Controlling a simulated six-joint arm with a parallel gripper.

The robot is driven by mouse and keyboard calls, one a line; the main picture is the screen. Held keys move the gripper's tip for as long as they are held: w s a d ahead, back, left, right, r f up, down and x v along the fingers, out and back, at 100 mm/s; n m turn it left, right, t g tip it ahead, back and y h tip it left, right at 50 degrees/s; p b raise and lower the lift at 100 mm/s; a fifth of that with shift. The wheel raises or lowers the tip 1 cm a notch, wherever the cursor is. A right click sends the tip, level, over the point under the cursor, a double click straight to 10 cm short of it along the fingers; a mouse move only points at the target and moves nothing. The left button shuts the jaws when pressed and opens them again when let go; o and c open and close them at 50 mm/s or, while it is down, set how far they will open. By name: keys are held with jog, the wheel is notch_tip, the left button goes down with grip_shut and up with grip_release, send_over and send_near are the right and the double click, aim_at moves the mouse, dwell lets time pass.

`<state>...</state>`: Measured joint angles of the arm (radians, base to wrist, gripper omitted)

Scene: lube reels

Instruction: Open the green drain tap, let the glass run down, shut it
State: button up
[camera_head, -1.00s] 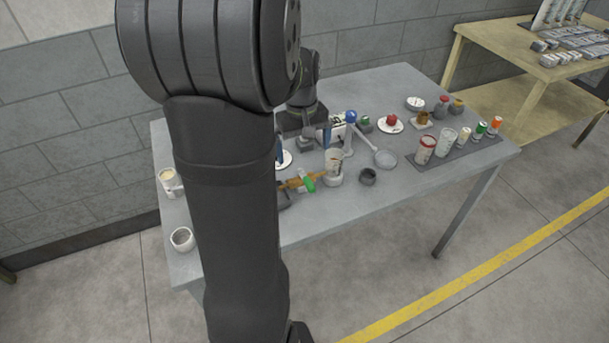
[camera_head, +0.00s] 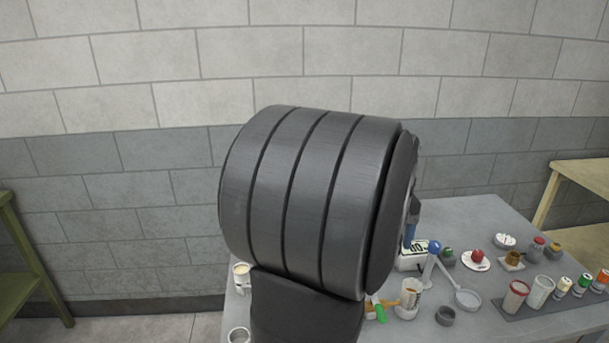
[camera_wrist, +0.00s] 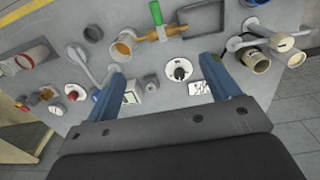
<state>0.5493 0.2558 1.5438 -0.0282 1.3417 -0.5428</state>
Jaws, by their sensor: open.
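The green drain tap (camera_head: 381,313) shows low in the head view beside the glass (camera_head: 409,297), partly behind my arm. In the wrist view the tap's green lever (camera_wrist: 156,13) stands up from a brass body (camera_wrist: 160,36). The brass body reaches toward the glass (camera_wrist: 123,46), which is beside it on the left. My gripper (camera_wrist: 165,68) is open and empty, its two blue fingers wide apart. In that picture the tap and glass lie beyond the fingertips, apart from them. My arm hides most of the gripper in the head view. The liquid level cannot be told.
A blue-knobbed stand (camera_head: 433,247) and a long-handled pan (camera_head: 468,299) are close to the glass. A round dial (camera_wrist: 179,70) lies between the fingers in the wrist view. Several cups and cans stand on a dark mat (camera_head: 553,315). A dark tray (camera_wrist: 200,20) is beside the tap.

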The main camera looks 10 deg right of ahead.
jog(key=c, duration=0.7)
jog(key=shift+s+d+f+m, duration=0.1)
jog(key=shift+d+f+m, duration=0.25)
jog(key=shift+m, duration=0.45)
jog(key=c, duration=0.7)
jog(key=d+f+m, duration=0.1)
jog(key=d+m, duration=0.1)
jog(key=m, duration=0.2)
jog(key=s+d+f+m+y, duration=0.1)
jog(key=d+m, duration=0.1)
jog(key=m, duration=0.3)
jog(key=s+d+f+m+y, duration=0.1)
jog(key=d+m, duration=0.1)
jog(key=m, duration=0.3)
jog(key=shift+d+f, duration=0.25)
grip_shut()
jog(key=shift+s+d+f+m+y, duration=0.15)
jog(key=shift+d+m, duration=0.1)
jog(key=shift+m, duration=0.35)
jog(key=shift+d+f+m+y, duration=0.15)
jog(key=shift+d+m, duration=0.1)
jog(key=shift+m, duration=0.35)
